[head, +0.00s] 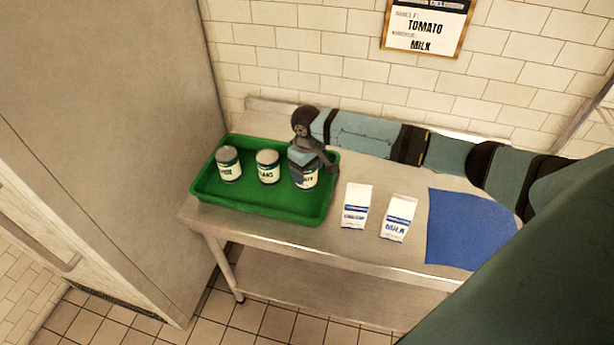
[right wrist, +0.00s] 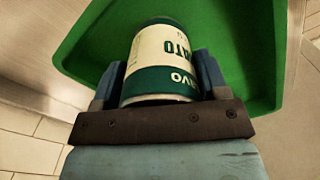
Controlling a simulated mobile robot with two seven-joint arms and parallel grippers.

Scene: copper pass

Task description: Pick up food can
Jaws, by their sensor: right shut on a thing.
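My right gripper (head: 308,163) is shut on a food can (head: 306,180) at the right end of the green tray (head: 262,212). In the right wrist view the can (right wrist: 161,58) has a cream and dark green label with letters reading "ATO", and the two fingers (right wrist: 160,84) clasp its sides. I cannot tell whether the can touches the tray floor. Two other cans, one at the left (head: 229,165) and one in the middle (head: 268,167), stand upright in the tray. My left gripper is not in view.
Two white cartons, one nearer the tray (head: 357,206) and one labelled MILK (head: 398,217), are on the metal table (head: 330,246). A blue mat (head: 468,232) lies at the right. A framed sign (head: 428,28) reading TOMATO and MILK hangs on the tiled wall. A tall cabinet (head: 120,130) stands left.

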